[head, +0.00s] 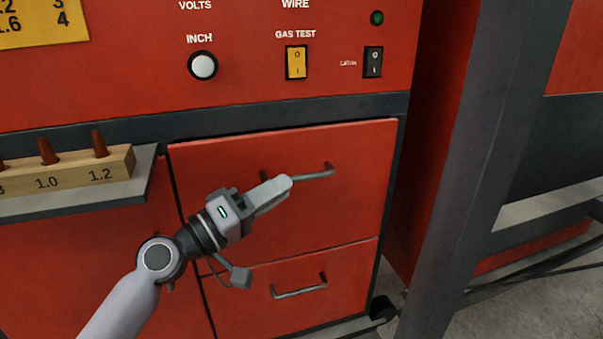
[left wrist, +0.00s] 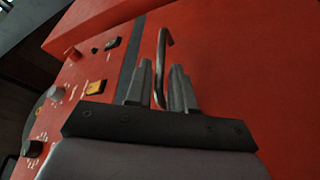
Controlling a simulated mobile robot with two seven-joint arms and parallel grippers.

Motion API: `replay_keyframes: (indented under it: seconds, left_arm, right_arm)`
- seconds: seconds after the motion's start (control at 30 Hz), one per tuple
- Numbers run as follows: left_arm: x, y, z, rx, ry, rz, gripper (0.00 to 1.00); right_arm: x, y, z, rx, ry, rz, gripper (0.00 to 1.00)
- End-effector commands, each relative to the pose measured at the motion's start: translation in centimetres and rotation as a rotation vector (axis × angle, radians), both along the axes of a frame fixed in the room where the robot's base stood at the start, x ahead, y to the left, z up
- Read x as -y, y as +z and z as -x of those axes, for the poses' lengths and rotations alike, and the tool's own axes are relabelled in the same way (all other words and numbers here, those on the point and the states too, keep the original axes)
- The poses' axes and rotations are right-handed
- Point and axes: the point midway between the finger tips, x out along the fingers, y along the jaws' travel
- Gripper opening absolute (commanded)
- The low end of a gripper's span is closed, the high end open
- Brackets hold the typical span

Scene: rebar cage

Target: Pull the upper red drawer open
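The upper red drawer (head: 345,225) is in the middle of the head view, and its front looks flush with the cabinet. Its grey bar handle (head: 318,174) is partly hidden behind my left gripper (head: 284,184). In the left wrist view the handle (left wrist: 161,60) runs between the two fingers of my left gripper (left wrist: 162,72). The fingers stand apart, with a gap visible beside the bar, so the gripper looks open around the handle. Whether a finger touches the bar I cannot tell. My right gripper is in neither view.
A lower red drawer (head: 262,303) with its own handle (head: 300,290) is beneath. A wooden block (head: 75,172) with copper-coloured tips sits on a shelf to the left. A switch panel (head: 250,60) is above. A dark upright post (head: 470,170) stands to the right.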

Motion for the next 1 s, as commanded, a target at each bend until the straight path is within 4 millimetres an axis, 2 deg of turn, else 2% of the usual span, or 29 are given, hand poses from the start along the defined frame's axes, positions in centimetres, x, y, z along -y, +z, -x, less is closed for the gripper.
replay_keyframes:
  seconds: [0.13, 0.3, 0.7, 0.77, 0.8, 1.0]
  left_arm:
    - [1.8, 0.8, -1.3, 0.001, 0.000, 0.002, 0.23]
    - [3.1, 1.0, -2.4, 0.001, 0.001, 0.000, 0.23]
    - [3.6, 1.0, -2.7, 0.000, 0.002, -0.001, 0.23]
    - [3.6, 1.0, -2.7, 0.000, 0.002, -0.001, 0.04]
    - [3.6, 1.0, -2.7, 0.000, 0.002, -0.001, 0.00]
    - [3.6, 1.0, -2.7, 0.000, 0.002, -0.001, 0.00]
  right_arm:
    - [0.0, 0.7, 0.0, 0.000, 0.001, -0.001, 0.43]
    - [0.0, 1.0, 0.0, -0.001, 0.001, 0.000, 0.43]
    - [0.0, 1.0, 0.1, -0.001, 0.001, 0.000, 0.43]
    - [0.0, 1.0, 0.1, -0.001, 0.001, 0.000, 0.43]
    - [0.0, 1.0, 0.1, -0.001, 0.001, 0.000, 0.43]
    - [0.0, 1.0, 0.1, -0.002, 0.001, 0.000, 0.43]
